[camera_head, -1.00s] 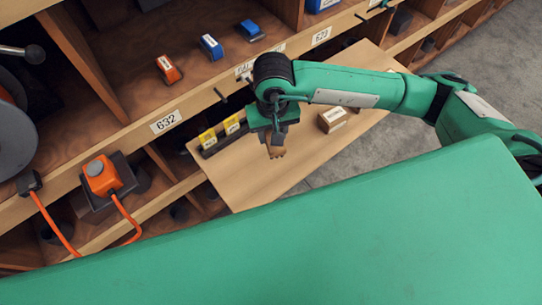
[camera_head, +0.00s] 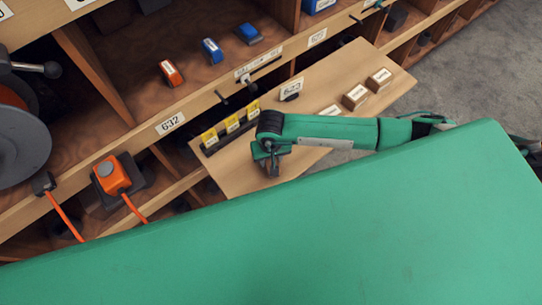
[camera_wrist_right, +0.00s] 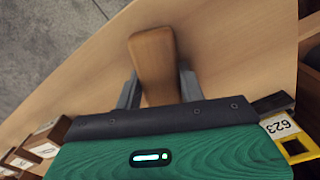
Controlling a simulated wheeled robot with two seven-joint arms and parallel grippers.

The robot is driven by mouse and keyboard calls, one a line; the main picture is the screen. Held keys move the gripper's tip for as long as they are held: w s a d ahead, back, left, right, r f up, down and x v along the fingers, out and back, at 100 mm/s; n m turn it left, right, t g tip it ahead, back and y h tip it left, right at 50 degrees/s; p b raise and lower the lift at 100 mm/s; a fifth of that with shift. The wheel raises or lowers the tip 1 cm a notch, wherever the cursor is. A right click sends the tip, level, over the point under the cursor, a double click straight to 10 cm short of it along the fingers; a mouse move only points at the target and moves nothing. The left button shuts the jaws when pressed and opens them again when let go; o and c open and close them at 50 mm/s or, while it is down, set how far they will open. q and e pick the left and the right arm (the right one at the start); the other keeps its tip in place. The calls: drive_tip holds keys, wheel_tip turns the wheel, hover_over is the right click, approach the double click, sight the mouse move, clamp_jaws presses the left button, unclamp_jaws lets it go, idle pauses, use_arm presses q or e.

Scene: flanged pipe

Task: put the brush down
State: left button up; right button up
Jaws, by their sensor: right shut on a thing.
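The brush (camera_wrist_right: 154,58) shows in the right wrist view as a rounded brown wooden piece. It sits between the two grey fingers of my right gripper (camera_wrist_right: 158,88), which is shut on it. In the head view my right gripper (camera_head: 270,168) points down over the near left part of a pale wooden board (camera_head: 235,182). The brush is not clearly visible there, and its bristles are hidden. I cannot tell whether the brush touches the board. My left gripper is not in view.
Shelving with an orange device (camera_head: 112,175) is at left. A green surface (camera_head: 300,230) fills the foreground.

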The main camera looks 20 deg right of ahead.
drive_tip(key=shift+f, duration=0.15)
drive_tip(key=o, duration=1.1)
drive_tip(key=shift+r, duration=0.3)
wheel_tip(320, 180, up, 12)
drive_tip(key=b, duration=0.5)
drive_tip(key=shift+f, duration=0.1)
